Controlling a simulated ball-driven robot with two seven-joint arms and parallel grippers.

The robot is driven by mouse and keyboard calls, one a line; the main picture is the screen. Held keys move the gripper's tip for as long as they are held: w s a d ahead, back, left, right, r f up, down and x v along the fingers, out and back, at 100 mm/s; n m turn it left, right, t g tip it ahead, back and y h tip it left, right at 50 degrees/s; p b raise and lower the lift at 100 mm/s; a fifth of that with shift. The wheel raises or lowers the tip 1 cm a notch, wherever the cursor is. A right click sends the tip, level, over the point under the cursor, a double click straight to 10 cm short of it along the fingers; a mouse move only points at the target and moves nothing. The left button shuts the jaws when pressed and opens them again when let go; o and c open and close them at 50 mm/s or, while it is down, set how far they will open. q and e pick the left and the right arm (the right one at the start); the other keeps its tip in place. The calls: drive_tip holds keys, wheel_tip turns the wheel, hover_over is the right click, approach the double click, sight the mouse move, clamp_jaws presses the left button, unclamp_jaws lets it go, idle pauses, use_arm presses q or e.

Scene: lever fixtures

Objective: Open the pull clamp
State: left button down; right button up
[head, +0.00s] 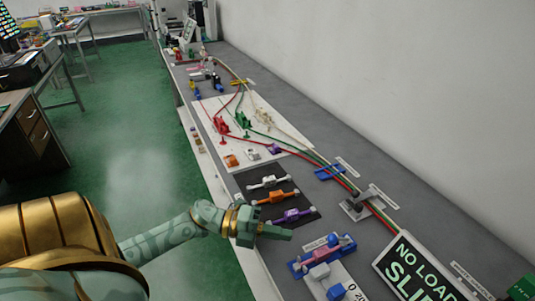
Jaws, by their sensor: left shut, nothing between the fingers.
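My left gripper (275,232) reaches in from the lower left, shut and empty, above the bench's near edge. Its tip points right, apart from the fixtures. Beyond it a black plate (262,187) carries white (268,182), orange (275,197) and purple (292,216) lever-like parts. To its right is a blue fixture (297,267) with pink and purple parts. Farther back on the bench is a small grey metal fixture (352,209) with a dark knob. My right gripper is out of view.
A sign reading "NO LOAD" (412,262) stands at the right. Red, green and pale cables (318,160) run along the bench to a white board (210,115). A wall (420,80) closes off the back. Green floor (125,125) lies open at the left.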

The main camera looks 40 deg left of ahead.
use_arm(q)
approach(340, 239)
drive_tip(key=d, duration=0.1)
drive_tip(key=w+d, duration=0.1)
drive_tip(key=d, duration=0.1)
drive_tip(key=shift+w+f, duration=0.1)
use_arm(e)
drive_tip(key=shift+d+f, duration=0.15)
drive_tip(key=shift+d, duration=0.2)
